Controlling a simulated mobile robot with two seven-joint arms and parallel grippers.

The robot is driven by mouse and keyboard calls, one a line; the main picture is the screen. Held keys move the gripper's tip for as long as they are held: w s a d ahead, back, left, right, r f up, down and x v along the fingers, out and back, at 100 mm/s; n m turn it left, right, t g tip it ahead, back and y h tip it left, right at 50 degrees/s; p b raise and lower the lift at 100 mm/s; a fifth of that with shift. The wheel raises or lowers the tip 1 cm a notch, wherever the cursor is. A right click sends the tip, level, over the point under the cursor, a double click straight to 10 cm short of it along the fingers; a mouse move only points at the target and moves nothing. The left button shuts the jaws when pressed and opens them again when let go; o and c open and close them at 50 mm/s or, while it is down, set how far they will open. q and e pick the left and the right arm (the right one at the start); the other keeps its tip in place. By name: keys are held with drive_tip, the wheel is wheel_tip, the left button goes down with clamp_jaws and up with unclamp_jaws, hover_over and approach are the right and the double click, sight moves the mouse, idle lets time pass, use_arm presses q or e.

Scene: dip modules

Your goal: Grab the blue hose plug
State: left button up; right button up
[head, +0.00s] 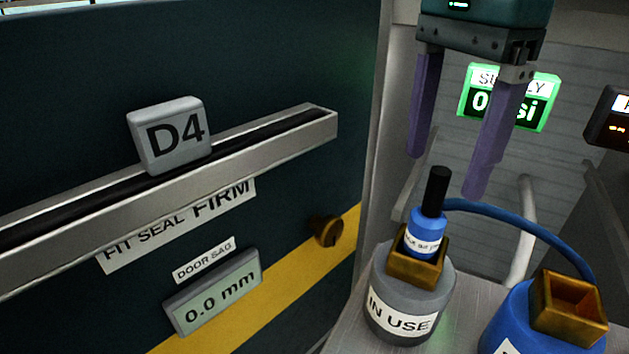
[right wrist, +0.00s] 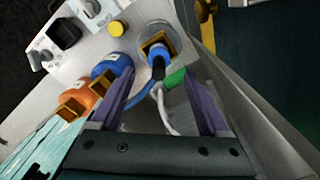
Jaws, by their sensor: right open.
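The blue hose plug (head: 425,234) has a black handle on top and a white label. It stands upright in the brass square socket of a grey holder (head: 411,293) marked IN USE. A blue hose (head: 510,217) runs from beside it to the right. My right gripper (head: 445,176) is open, its two purple fingers pointing down above the plug and apart from it. In the right wrist view, the plug (right wrist: 160,56) shows beyond the fingertips, roughly between the two fingers (right wrist: 162,84). My left gripper is not in view.
A blue holder (head: 508,318) with an empty brass socket (head: 568,308) stands right of the grey one. An orange holder (right wrist: 89,90) shows in the wrist view. A dark door (head: 90,80) with a rail and brass knob (head: 326,231) stands left. A green-lit display (head: 535,103) is behind the fingers.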

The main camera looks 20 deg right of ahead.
sight(429, 214)
drive_tip(key=shift+s+f, duration=0.2)
drive_tip(key=shift+f, duration=1.05)
wheel_tip(429, 214, down, 6)
drive_tip(key=shift+w+r+b, duration=0.1)
drive_tip(key=shift+r+b, duration=0.05)
drive_tip(key=shift+b, duration=0.15)
clamp_jaws()
